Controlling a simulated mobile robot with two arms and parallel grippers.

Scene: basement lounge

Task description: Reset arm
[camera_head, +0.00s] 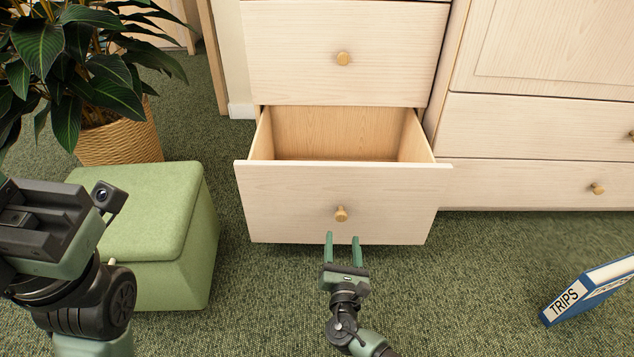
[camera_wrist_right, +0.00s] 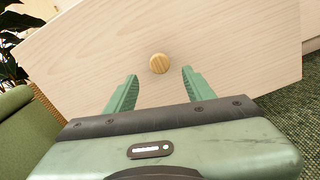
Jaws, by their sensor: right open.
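My right gripper (camera_head: 342,240) is open and empty, just in front of the pulled-out bottom drawer (camera_head: 290,205). Its two green fingers point toward the round wooden knob (camera_head: 341,214) on the drawer front and stand apart from it. In the right wrist view the knob (camera_wrist_right: 159,63) lies beyond and between the fingertips of the gripper (camera_wrist_right: 157,84). The drawer is open and the part of its inside that shows is empty. My left arm (camera_head: 65,250) comes in at the left edge; its fingers cannot be made out.
A green ottoman (camera_head: 150,215) stands left of the drawer, close to my left arm. A potted plant (camera_head: 118,135) is behind it. The closed upper drawer (camera_head: 300,75) is above the open one.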

